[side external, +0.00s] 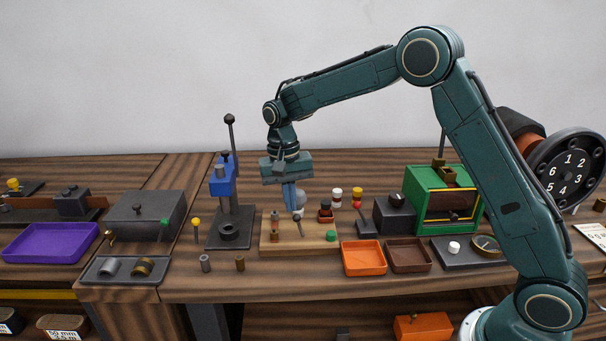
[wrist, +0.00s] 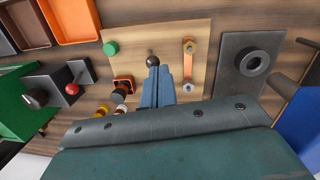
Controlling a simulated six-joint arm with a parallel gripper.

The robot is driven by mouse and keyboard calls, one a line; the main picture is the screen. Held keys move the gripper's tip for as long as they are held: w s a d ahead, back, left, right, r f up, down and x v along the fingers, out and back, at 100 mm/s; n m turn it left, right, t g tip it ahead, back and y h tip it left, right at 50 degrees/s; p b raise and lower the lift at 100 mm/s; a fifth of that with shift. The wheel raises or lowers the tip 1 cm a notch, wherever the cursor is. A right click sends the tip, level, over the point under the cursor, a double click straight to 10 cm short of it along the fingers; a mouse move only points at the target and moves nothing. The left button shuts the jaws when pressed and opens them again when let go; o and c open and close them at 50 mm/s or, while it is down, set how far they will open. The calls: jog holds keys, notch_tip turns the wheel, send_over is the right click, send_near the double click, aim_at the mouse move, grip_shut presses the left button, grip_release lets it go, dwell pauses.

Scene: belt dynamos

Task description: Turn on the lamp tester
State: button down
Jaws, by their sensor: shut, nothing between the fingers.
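A wooden board (side external: 312,248) lies in the middle of the bench and appears to be the lamp tester. It also shows in the wrist view (wrist: 205,28). It carries a green knob (side external: 331,236), an orange square fitting (wrist: 124,84) and a copper-coloured strip with two posts (wrist: 189,62). A thin lever with a dark ball knob (wrist: 153,60) stands between them. My gripper (side external: 292,209) is shut and empty, pointing down over the board. In the wrist view its blue fingertips (wrist: 158,72) are right by the ball knob; I cannot tell whether they touch. No lit lamp is visible.
A blue lever press (side external: 222,185) stands close on the left. Small coloured cylinders (side external: 337,195) stand behind the board. A green-framed box (side external: 420,197) is at the right. Orange (side external: 363,260) and brown (side external: 408,257) trays lie at the front right.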

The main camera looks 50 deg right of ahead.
jog(key=shift+r, duration=0.3)
notch_tip(320, 180, up, 12)
jog(key=w, duration=0.2)
dwell(1.1)
jog(key=shift+s+d+r, duration=0.1)
jog(key=shift+r, duration=0.05)
